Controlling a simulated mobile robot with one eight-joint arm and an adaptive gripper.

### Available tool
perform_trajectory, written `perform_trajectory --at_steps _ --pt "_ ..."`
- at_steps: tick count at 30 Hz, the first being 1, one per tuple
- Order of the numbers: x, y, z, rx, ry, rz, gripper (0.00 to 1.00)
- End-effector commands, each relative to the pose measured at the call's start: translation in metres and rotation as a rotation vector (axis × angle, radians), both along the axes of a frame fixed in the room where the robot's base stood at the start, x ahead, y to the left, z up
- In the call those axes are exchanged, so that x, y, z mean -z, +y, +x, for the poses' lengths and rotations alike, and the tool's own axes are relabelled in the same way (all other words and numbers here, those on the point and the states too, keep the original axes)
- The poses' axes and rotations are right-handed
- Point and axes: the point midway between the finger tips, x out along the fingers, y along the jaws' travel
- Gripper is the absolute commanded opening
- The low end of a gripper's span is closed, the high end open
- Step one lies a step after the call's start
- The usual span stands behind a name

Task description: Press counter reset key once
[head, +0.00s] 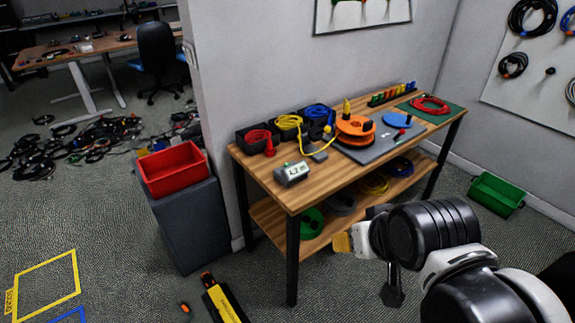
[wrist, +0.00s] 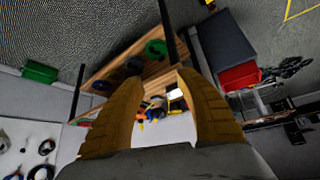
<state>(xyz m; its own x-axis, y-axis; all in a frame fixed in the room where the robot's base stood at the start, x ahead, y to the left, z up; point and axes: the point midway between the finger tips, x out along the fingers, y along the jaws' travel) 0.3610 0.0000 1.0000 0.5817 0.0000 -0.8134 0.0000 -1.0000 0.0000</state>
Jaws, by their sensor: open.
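The counter (head: 292,174) is a small grey box with a pale display, near the front left edge of the wooden workbench (head: 315,178). A small green spot shows on its top; I cannot clearly make out which part is the reset key. In the head view my gripper (head: 342,243) is low in front of the bench, to the right of the counter and well apart from it. In the wrist view my gripper (wrist: 158,82) has its two yellow-brown fingers spread, with nothing between them. A small pale box (wrist: 175,94) beyond the fingers may be the counter.
Black bins with red, yellow and blue cables stand behind the counter. An orange reel (head: 355,128) sits to its right on a grey plate. A red crate (head: 172,168) tops a grey cabinet left of the bench. A green crate (head: 497,194) is on the floor at right.

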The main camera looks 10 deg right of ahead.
Motion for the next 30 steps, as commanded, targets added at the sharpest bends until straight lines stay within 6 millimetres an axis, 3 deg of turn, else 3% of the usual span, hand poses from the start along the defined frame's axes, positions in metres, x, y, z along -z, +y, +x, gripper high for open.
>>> perform_trajectory --at_steps 1,4,5,30 --pt "0.0 0.0 0.0 0.0 0.0 0.0 0.35" --pt "0.0 0.0 0.0 0.0 0.0 0.0 0.04" --pt "0.0 0.0 0.0 0.0 0.0 0.0 0.0" --pt "0.0 0.0 0.0 0.0 0.0 0.0 0.0"
